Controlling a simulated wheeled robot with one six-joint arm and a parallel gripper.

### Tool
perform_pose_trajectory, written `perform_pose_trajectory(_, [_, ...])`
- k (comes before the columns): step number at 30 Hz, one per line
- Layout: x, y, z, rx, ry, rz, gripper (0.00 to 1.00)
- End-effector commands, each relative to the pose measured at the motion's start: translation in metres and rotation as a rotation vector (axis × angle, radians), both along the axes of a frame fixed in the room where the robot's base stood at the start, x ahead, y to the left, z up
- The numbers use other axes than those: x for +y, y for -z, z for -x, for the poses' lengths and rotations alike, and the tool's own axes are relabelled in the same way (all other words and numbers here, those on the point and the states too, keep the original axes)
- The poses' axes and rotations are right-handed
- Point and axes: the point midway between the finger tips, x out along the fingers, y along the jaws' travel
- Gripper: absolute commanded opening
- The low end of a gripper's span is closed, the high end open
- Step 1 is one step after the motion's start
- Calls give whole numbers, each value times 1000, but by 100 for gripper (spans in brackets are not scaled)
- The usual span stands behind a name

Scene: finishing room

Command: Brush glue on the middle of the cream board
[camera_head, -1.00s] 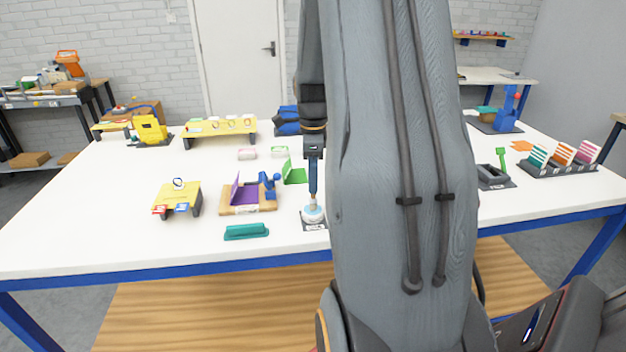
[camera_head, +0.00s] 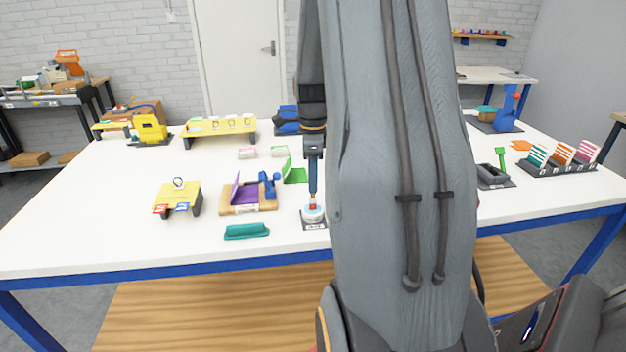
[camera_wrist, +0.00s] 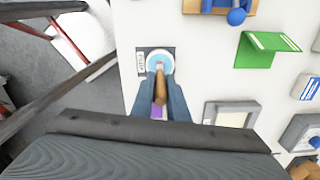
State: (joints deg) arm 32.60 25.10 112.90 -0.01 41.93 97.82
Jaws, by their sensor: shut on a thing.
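My gripper (camera_wrist: 160,92) is shut on a brush (camera_wrist: 160,88) with a brown handle, and points down at the round glue pot (camera_wrist: 160,61). In the head view my gripper (camera_head: 313,188) is upright above the pot (camera_head: 313,214), with the brush's lower end at the pot's top. I cannot tell how deep the bristles sit. The pot stands on a dark labelled base near the table's front edge. In the wrist view a pale panel in a grey frame (camera_wrist: 229,114) lies right of my gripper; it may be the cream board. My arm hides that area in the head view.
Left of the pot are a wooden stand with a purple panel (camera_head: 238,209), a yellow block stand (camera_head: 180,198) and a teal bar (camera_head: 246,231). A green folded piece (camera_head: 294,174) lies behind. The white table (camera_head: 100,220) is clear at front left.

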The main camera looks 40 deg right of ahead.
Motion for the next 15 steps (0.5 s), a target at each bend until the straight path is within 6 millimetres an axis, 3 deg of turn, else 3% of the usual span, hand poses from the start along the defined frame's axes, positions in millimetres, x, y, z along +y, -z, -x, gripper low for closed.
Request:
perform_pose_trajectory(8, [1,2,1,3,0,-3,0])
perform_pose_trajectory(15, [1,-12,1,2,0,-1,0])
